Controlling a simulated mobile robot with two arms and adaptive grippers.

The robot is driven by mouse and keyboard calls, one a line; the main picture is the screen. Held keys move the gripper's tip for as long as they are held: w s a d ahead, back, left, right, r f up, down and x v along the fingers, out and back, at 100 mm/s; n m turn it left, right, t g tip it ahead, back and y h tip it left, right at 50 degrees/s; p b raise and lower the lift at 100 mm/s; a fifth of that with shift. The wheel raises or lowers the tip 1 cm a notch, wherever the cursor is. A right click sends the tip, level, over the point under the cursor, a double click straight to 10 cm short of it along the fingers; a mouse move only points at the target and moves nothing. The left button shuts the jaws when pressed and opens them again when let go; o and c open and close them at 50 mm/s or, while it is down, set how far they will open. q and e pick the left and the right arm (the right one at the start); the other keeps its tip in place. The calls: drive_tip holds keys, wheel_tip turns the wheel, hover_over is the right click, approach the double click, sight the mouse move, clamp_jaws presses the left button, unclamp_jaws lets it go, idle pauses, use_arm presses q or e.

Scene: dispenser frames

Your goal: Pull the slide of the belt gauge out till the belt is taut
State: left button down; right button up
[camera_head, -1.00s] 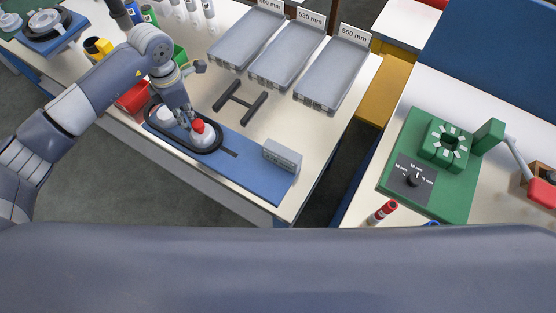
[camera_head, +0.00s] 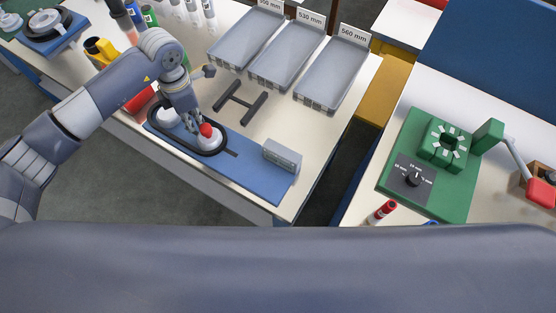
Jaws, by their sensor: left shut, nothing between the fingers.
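The belt gauge is a blue board (camera_head: 262,180) along the table's front edge. It bears a fixed white pulley (camera_head: 168,117) at left and a white pulley on the slide (camera_head: 208,141) with a red knob (camera_head: 206,130) on top. A black belt (camera_head: 221,151) runs around both pulleys; I cannot tell if it is taut. A grey box (camera_head: 283,155) sits at the board's right end. My left gripper (camera_head: 195,122) is shut and empty, with its fingertips close to the knob's left side. Contact is too small to tell. My right gripper is not in view.
A dark H-shaped stand (camera_head: 239,102) lies behind the board. Grey trays labelled by length, such as the 560 mm tray (camera_head: 330,82), stand at the back. A green fixture (camera_head: 443,150) is on the right table, across a gap.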

sight(203, 127)
use_arm(q)
drive_tip(key=shift+s+d, duration=0.35)
drive_tip(key=shift+d, duration=0.25)
drive_tip(key=shift+s+d, duration=0.3)
drive_tip(key=shift+d, duration=0.25)
drive_tip(key=shift+s+d+f, duration=0.15)
drive_tip(key=shift+f, duration=0.05)
idle(1.3)
idle(0.8)
drive_tip(key=shift+a+r, duration=0.1)
drive_tip(key=shift+a, duration=0.1)
drive_tip(key=shift+w+r, duration=0.25)
drive_tip(key=shift+r, duration=0.2)
drive_tip(key=shift+a+r+p, duration=0.1)
drive_tip(key=shift+r+p, duration=1.55)
drive_tip(key=shift+r, duration=1.55)
